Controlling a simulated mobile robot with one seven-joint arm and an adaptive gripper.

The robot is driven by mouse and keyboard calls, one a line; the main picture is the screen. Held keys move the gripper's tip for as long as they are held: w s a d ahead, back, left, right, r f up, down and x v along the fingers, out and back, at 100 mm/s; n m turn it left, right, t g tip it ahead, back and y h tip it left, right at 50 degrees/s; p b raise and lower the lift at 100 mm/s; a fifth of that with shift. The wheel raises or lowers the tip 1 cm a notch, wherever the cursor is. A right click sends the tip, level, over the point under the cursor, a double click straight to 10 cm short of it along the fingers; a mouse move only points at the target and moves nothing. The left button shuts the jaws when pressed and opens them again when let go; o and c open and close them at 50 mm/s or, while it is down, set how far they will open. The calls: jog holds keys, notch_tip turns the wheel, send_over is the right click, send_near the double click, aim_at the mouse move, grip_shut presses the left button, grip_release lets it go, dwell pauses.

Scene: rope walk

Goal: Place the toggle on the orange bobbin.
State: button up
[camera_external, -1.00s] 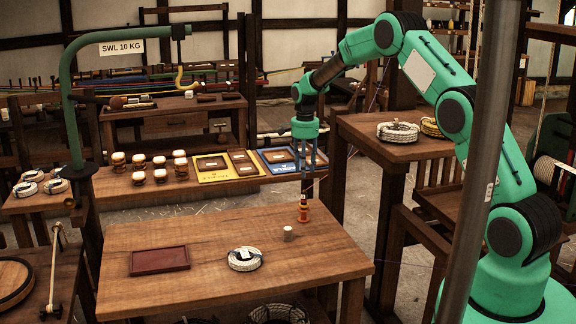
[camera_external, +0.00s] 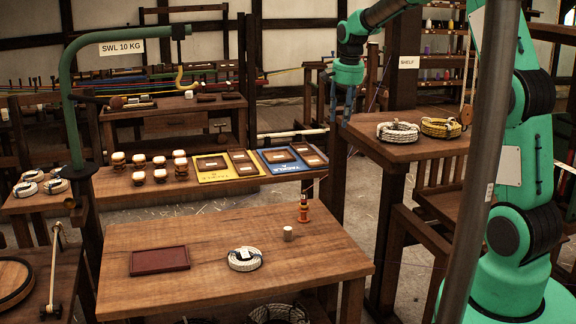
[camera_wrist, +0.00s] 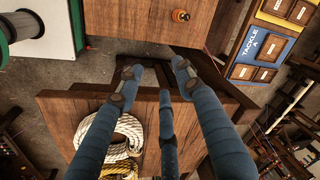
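The orange bobbin (camera_external: 303,213) stands upright near the back right of the front table. It also shows from above, at the top of the wrist view (camera_wrist: 180,15). A small brown piece seems to sit on its top, but it is too small for me to tell whether it is the toggle. A short pale cylinder (camera_external: 288,233) stands on the table just in front of the bobbin. My gripper (camera_external: 341,118) is up and behind the bobbin, near the left edge of the side stand. In the wrist view its three fingers (camera_wrist: 160,82) are spread with nothing between them.
The side stand (camera_external: 375,148) carries a white rope coil (camera_external: 398,132) and a yellow one (camera_external: 441,128). The front table also holds a dark red tray (camera_external: 160,260) and a rope coil (camera_external: 244,259). Blue (camera_external: 288,167) and yellow (camera_external: 226,179) boards lie behind. A grey post (camera_external: 482,170) crosses the foreground.

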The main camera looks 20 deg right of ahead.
jog(key=s+d+r+n+t, duration=0.15)
jog(key=s+d+r, duration=0.25)
jog(key=s+r, duration=0.55)
jog(key=s+d+n+t, duration=0.1)
jog(key=s+d+n, duration=0.2)
jog(key=s, duration=1.3)
jog(key=s+d+n+t, duration=0.1)
jog(key=s+d+n, duration=0.2)
jog(key=s, duration=1.4)
jog(key=shift+d+f, duration=0.25)
jog(key=shift+f, duration=0.15)
